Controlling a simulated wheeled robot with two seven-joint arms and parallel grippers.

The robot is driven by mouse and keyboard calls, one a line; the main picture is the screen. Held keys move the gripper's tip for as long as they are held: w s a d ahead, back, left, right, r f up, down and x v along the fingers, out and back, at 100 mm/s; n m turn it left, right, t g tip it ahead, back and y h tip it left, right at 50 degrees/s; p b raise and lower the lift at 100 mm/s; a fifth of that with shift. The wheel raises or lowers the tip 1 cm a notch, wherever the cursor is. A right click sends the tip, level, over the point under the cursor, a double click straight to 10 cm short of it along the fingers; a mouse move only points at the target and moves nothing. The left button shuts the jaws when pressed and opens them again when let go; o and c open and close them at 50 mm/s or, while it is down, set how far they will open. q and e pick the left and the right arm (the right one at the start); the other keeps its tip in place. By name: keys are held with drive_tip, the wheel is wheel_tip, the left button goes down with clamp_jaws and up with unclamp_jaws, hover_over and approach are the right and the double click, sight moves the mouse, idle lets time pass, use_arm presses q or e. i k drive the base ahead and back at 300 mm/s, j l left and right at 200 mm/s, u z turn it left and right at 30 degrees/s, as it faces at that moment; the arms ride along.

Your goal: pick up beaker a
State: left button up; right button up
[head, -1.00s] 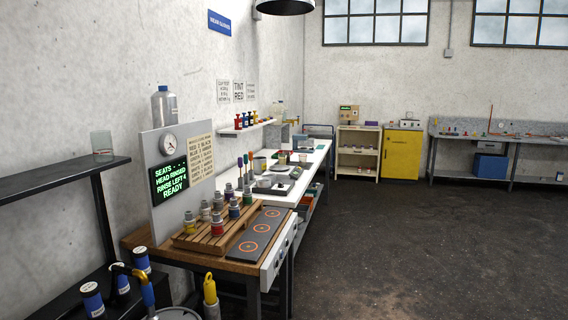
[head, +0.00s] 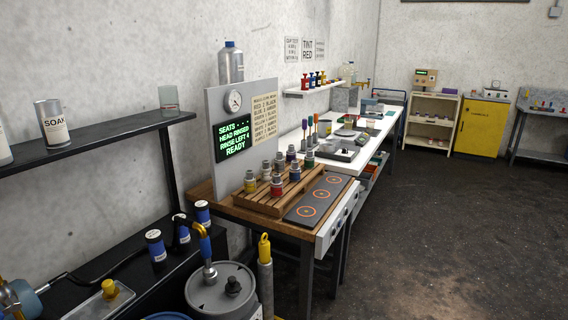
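A clear glass vessel (head: 169,98) that looks like a beaker stands upright at the right end of the dark wall shelf on the left. No letter can be read on it, so I cannot tell whether it is beaker a. Small vessels on the far white bench (head: 338,158) are too small to identify. Neither of my grippers shows in the head view.
A can marked SOAK (head: 52,122) shares the dark shelf (head: 92,143). Below are a grey drum (head: 222,292) and several blue-labelled jars. A wooden rack (head: 278,196) of small bottles stands beside a hot plate (head: 318,200). The floor (head: 440,220) at right is clear.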

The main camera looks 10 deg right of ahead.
sight(348, 124)
drive_tip(key=i+l+z, duration=0.6)
drive_tip(key=i+z, duration=0.6)
drive_tip(key=i, duration=2.4)
drive_tip(key=i+l+u, duration=0.2)
drive_tip(key=i+u, duration=0.15)
drive_tip(key=i, duration=0.2)
drive_tip(key=i+l+u, duration=0.35)
drive_tip(key=i, duration=0.2)
drive_tip(key=i+l+u, duration=0.35)
drive_tip(key=i+l, duration=0.1)
drive_tip(key=i, duration=0.05)
